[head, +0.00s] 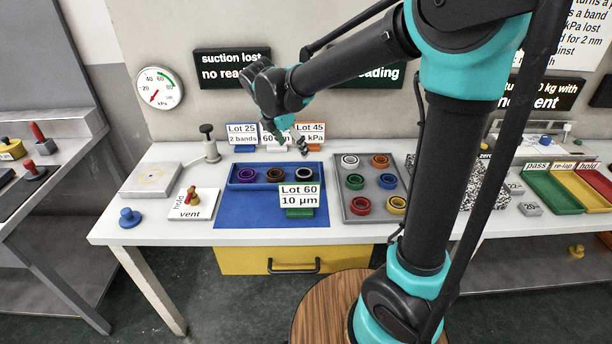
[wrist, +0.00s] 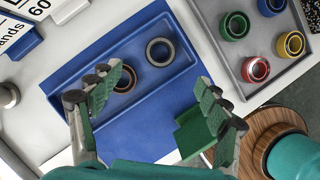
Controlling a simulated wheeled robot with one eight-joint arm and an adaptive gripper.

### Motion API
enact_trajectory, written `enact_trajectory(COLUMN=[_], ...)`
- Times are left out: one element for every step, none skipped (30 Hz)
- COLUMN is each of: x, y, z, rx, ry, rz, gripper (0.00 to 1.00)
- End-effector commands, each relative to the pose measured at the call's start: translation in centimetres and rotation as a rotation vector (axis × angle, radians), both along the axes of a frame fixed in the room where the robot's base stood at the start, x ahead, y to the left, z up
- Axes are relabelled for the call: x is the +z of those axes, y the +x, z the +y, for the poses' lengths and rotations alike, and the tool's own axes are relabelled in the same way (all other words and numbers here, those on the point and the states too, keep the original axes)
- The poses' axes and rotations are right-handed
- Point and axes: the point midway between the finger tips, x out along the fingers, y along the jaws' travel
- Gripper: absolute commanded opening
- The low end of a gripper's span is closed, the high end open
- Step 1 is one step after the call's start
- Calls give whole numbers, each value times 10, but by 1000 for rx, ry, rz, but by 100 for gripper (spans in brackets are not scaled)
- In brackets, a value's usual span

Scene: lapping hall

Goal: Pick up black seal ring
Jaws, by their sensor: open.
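The black seal ring (head: 303,174) lies at the right end of a shallow blue tray (head: 236,185). In the wrist view the ring (wrist: 148,52) shows as a dark ring with a grey inner face, in the tray (wrist: 183,72). My gripper (head: 287,147) is above the back of the tray in the head view. In the wrist view my gripper (wrist: 160,79) is open and empty, its green-padded fingers wide apart, with the ring ahead of the gap between the tips. A brown ring (wrist: 117,84) lies beside the left finger.
Lot cards (head: 241,134) stand behind. A grey tray (head: 352,214) with several coloured rings is to the right.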

Motion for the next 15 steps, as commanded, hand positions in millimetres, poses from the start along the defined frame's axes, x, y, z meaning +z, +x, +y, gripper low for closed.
enact_trajectory(x=[-10, -15, -23, -28, -33, -40, -45, -48, -53, -56, -59, -61, -63, -64, -65], y=[4, 5, 7, 9, 10, 12, 13, 15, 16, 17, 17, 18, 18, 18, 19], z=[-3, -5, -7, -8, -10, -12, -13, -14, -16, -16, -17, -18, -18, -19, -19], rx=[-3, -2, -1, -1, -1, -2, -2, -2, -2, -1, -1, 0, 0, 0, 0], ry=[0, 1, 0, 0, 0, 0, 0, 0, 0, 0, 0, -1, -1, -1, -1], rz=[0, -1, 0, 0, 0, 0, 0, 0, 0, 0, 0, 1, 1, 1, 1], gripper=[77, 77, 77, 77, 77, 77, 77, 77, 77, 77, 77, 77, 77, 77, 77])
